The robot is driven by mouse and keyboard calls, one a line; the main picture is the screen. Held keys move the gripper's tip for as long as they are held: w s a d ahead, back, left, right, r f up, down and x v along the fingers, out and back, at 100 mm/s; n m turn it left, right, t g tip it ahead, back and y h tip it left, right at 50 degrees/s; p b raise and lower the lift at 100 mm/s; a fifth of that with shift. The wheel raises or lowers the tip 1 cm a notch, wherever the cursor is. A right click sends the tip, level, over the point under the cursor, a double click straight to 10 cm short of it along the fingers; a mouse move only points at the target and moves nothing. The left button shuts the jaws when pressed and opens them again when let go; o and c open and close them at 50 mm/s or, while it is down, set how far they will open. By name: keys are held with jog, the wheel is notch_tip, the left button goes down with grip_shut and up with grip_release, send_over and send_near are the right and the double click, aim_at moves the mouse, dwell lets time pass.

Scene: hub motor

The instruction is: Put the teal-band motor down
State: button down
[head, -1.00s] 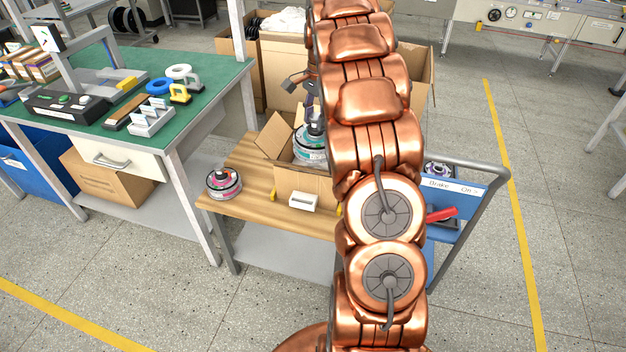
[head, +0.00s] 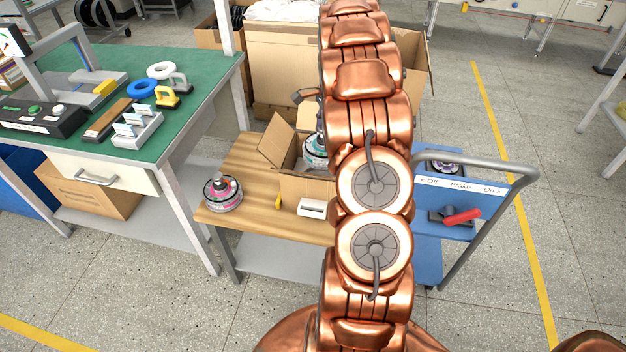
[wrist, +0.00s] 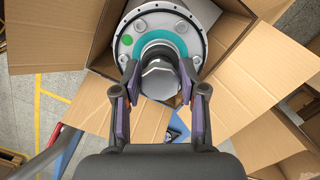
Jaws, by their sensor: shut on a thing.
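The teal-band motor (head: 314,152) shows at the open cardboard box (head: 306,187) on the wooden-topped table, partly hidden by my arm. In the wrist view the motor (wrist: 196,40) has a grey ringed flange, a teal band, a green dot and a dark central hub. My gripper (wrist: 160,88) is shut on that hub, one finger on each side. The motor is within the opening of the box (wrist: 65,38), between its spread flaps. Whether its underside touches the box floor is hidden. In the head view my arm covers most of the gripper.
A pink-band motor (head: 222,194) stands left on the wooden top (head: 262,222), near a small white block (head: 312,208). A green-topped workbench (head: 205,75) is at left.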

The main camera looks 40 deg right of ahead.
jog(key=f, duration=0.3)
jog(key=shift+w+f, duration=0.2)
jog(key=shift+w, duration=0.15)
notch_tip(320, 180, down, 9)
jog(key=p, duration=0.1)
jog(key=shift+f, duration=0.2)
jog(key=shift+f, duration=0.1)
jog(key=c, duration=0.6)
grip_release()
jog(key=shift+a, duration=0.1)
jog(key=shift+c, duration=0.2)
